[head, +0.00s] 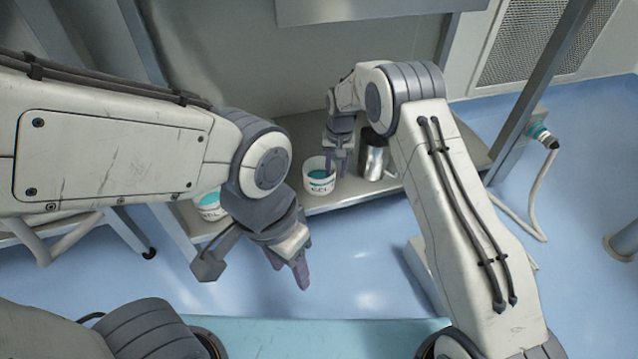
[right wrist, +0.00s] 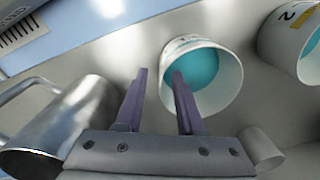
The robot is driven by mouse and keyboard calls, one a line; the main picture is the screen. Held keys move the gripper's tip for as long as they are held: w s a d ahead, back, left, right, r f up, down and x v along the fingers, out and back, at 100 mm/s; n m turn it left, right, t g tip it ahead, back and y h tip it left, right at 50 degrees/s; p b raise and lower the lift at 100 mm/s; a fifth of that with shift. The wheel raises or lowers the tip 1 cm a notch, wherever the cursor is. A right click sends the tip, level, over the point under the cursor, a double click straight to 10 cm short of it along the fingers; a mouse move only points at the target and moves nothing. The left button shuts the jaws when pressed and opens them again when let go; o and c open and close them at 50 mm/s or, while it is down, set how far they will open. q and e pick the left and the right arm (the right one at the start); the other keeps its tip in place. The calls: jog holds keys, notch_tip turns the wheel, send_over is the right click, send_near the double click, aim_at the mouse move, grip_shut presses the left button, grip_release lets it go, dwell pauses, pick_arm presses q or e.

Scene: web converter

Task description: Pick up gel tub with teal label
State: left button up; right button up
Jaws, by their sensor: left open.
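A white gel tub (head: 318,185) with teal contents and dark lettering stands on the metal shelf near its front edge. It also shows in the right wrist view (right wrist: 228,88). My right gripper (head: 337,170) is right at this tub, with its fingers apart. In the right wrist view, the right gripper (right wrist: 160,75) has one finger over the tub's opening and the other outside its wall. I cannot tell whether either finger touches it. My left gripper (head: 303,280) is open and empty, lower left in front of the shelf.
A metal jug (head: 374,160) stands just right of the tub, close to my right gripper; it also shows in the right wrist view (right wrist: 75,120). A second white tub (head: 208,207) with teal contents is partly hidden behind my left arm. The shelf (head: 345,200) has a bare front strip.

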aim_at(319, 176)
notch_tip(319, 176, down, 4)
jog(key=shift+a+r+b, duration=0.1)
jog(key=shift+r+b, duration=0.05)
jog(key=shift+b, duration=1.05)
grip_shut()
dwell(0.4)
